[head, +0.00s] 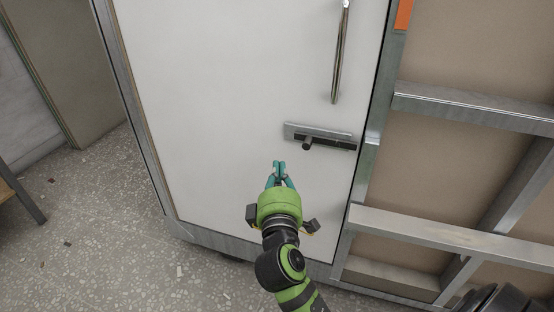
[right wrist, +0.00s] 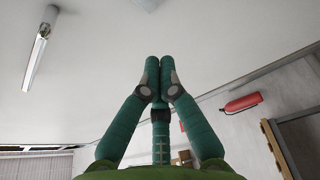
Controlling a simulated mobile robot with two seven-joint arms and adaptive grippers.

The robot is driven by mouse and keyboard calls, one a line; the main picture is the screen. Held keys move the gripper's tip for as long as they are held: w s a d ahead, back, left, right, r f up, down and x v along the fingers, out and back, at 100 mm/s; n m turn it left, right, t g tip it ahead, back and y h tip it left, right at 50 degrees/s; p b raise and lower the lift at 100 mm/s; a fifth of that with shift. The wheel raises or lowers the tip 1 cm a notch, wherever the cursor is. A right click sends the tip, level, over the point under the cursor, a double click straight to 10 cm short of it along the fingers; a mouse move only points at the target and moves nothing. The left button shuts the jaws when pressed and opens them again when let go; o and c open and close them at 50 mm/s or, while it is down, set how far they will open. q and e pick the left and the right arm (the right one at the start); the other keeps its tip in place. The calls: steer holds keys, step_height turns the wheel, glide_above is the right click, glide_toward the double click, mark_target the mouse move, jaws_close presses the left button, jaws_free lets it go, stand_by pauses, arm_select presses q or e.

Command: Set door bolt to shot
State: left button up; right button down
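The door bolt (head: 330,142) is on the white door (head: 225,85), near its right edge. It has a grey metal plate with a dark bar and a short dark knob (head: 307,143) at the bar's left part. The bar's right end lies close to the door's edge; I cannot tell whether it enters the frame. My right gripper (head: 279,164) is below and left of the knob, apart from it. Its green fingers also show in the right wrist view (right wrist: 159,62), tips together with nothing between them. My left gripper is not in view.
A long metal handle (head: 341,52) stands upright above the bolt. Metal framing (head: 450,232) with brown panels is to the right of the door. The right wrist view shows a ceiling lamp (right wrist: 40,48) and a red extinguisher (right wrist: 241,103).

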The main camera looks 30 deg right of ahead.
mark_target(313, 140)
steer(key=shift+d, duration=0.1)
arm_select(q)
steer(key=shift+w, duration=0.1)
arm_select(e)
steer(key=w+d, duration=0.5)
steer(key=d, duration=0.2)
steer(key=shift+w+d+f, duration=0.15)
steer(key=shift+w+d, duration=0.1)
steer(key=shift+w, duration=0.1)
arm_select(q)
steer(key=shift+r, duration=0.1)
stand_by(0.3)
arm_select(e)
steer(key=shift+s+d+p, duration=0.3)
steer(key=shift+s+p, duration=0.05)
steer(key=shift+p, duration=0.1)
steer(key=s+d+p, duration=0.1)
steer(key=s+d, duration=0.1)
steer(key=s, duration=0.1)
steer(key=shift+s+d, duration=0.1)
steer(key=shift+d, duration=0.25)
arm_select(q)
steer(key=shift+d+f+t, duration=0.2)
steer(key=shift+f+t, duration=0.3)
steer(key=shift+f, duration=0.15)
